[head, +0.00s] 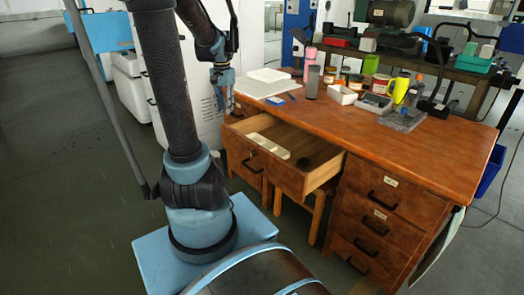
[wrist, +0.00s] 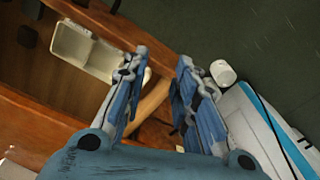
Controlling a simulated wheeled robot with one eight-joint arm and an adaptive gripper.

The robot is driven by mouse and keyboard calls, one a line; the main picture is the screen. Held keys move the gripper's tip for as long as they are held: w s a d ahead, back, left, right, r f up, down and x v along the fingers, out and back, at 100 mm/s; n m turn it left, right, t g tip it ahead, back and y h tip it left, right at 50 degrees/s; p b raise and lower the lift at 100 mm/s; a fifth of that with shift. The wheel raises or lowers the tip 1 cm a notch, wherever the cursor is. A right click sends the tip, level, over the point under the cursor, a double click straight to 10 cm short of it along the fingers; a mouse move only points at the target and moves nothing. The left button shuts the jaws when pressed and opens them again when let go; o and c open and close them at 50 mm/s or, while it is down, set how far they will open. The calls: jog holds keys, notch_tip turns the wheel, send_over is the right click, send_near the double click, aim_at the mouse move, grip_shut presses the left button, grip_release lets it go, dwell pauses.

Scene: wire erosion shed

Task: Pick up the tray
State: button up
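A long white compartmented tray (head: 268,146) lies inside the open top drawer of the wooden desk, toward the drawer's left side. In the wrist view the white tray (wrist: 84,50) shows at upper left, partly covered by my left finger. My gripper (head: 226,104) hangs above and behind the drawer's left end in the head view, pointing down and apart from the tray. In the wrist view my gripper (wrist: 160,62) has its two fingers spread, with nothing between them. The drawer's wooden edge passes beyond the fingers.
The open drawer (head: 318,182) also holds a dark round item (head: 304,163). On the desk (head: 440,148) stand a grey tumbler (head: 313,82), a yellow-green mug (head: 400,90), a white box (head: 342,95) and several jars. A wooden stool (head: 318,214) is beneath the drawer. Floor at left is clear.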

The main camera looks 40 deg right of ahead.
jog(key=d+f+m, duration=0.2)
jog(key=d, duration=0.6)
jog(key=d+f+m, duration=0.2)
jog(key=d, duration=0.6)
send_near(260, 139)
jog(key=shift+m, duration=0.3)
jog(key=s+a, duration=0.1)
jog(key=s+a+f, duration=0.2)
jog(key=shift+s, duration=0.35)
jog(key=shift+s+f, duration=0.15)
jog(key=shift+f, duration=2.45)
grip_shut()
